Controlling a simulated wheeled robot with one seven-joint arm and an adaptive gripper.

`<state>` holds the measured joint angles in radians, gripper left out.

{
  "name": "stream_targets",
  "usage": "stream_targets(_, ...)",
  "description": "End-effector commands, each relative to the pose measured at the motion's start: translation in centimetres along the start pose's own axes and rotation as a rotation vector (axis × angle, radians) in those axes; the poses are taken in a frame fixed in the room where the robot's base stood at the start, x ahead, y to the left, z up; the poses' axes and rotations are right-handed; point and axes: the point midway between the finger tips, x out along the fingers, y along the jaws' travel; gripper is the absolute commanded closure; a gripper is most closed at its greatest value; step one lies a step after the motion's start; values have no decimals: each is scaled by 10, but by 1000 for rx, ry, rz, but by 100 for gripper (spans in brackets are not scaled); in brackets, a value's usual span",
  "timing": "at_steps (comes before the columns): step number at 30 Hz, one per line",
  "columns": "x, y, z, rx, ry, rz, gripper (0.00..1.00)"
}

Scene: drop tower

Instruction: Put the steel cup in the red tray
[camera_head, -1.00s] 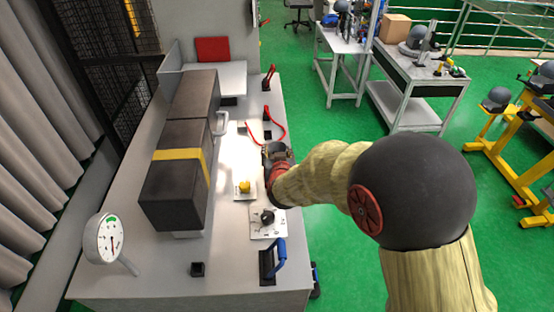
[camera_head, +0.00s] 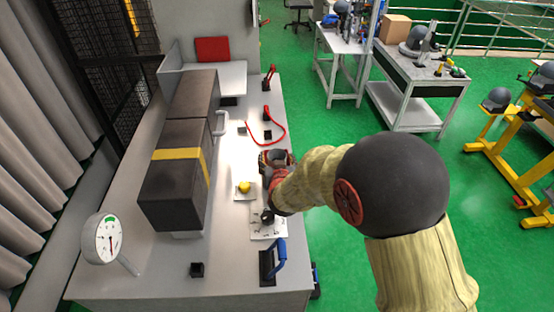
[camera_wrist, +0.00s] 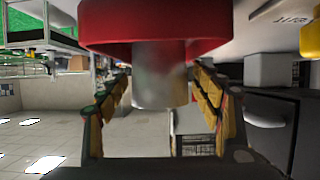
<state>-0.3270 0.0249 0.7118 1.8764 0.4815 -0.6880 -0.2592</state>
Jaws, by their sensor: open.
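The steel cup (camera_wrist: 160,75) is a grey metal cylinder in the wrist view, which appears upside down. It stands within the rim of the round red tray (camera_wrist: 150,22), whose wall hides the cup's base. My gripper (camera_wrist: 162,112) is open, with one finger on each side of the cup and visible gaps between. In the head view my gripper (camera_head: 278,158) is over the right edge of the bench, with a grey round shape between its fingers that looks like the cup. My gripper and wrist largely hide the tray there.
On the bench (camera_head: 140,285), a long dark box with a yellow band (camera_head: 178,190) stands left of my gripper. A yellow button (camera_head: 244,187), blue handle (camera_head: 279,256) and dial gauge (camera_head: 104,238) are nearer. A red cable (camera_head: 282,135) lies beyond.

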Motion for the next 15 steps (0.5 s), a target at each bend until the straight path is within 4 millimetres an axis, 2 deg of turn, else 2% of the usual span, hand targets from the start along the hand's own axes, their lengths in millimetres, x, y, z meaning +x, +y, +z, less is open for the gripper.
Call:
stream_targets(10,-2,0,-4,0,0,0,34)
stream_targets(15,-23,0,-4,0,3,-1,34)
